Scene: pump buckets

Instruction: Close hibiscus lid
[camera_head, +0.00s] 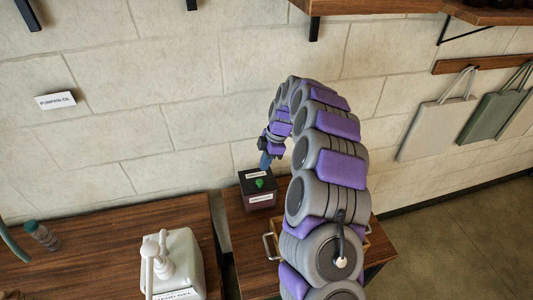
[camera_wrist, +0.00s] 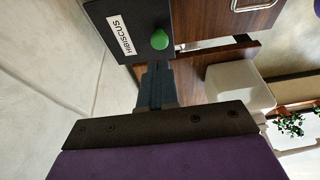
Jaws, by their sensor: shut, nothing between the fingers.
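The hibiscus box (camera_head: 262,202) is a small dark purple container on the wooden table by the wall. Its black lid (camera_head: 246,178) has a white label and a green drop-shaped knob (camera_head: 260,183). In the wrist view the lid (camera_wrist: 127,14) fills the top centre, with the label reading HIBISCUS (camera_wrist: 119,37) and the green knob (camera_wrist: 159,40) near its edge. I cannot tell whether the lid lies fully flat. My gripper (camera_head: 265,163) is shut and empty just behind and above the lid. Its fingertips (camera_wrist: 156,68) point towards the lid near the knob, seemingly apart from it.
A wooden drawer or crate with a metal handle (camera_head: 270,246) is beside the box, partly behind my arm. A white pump bottle (camera_head: 175,262) stands on the left table (camera_head: 95,250). The stone wall (camera_head: 140,120) is close behind. Bags (camera_head: 437,126) hang at right.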

